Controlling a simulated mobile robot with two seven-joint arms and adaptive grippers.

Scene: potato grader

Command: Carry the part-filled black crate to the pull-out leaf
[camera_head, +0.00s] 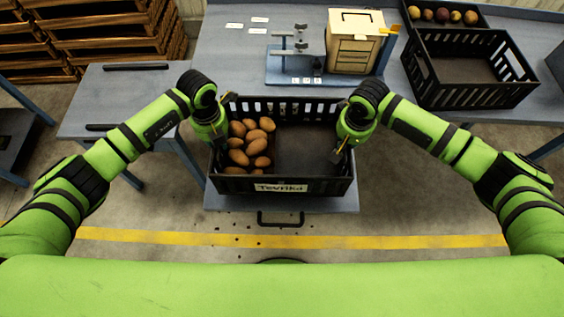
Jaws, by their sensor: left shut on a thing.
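The black crate (228,184) is in the middle of the head view, between my two arms. Brown potatoes fill its left part, and the right part shows a bare dark floor. Its front wall carries a pale label. My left gripper (219,143) is shut on the crate's left side wall. My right gripper (340,153) is at the crate's right side wall; its fingers are partly hidden, so their grip is unclear. The grey-blue pull-out leaf (335,203), with a black handle at its front, shows beneath the crate. I cannot tell whether the crate rests on it.
Behind stands the grey bench (225,55) with a clamp-like device (295,50) and a cream box (355,50). An empty black crate (475,98) and a produce crate (480,20) are at right. A low side table (120,95) is at left, with wooden crates (105,35) behind.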

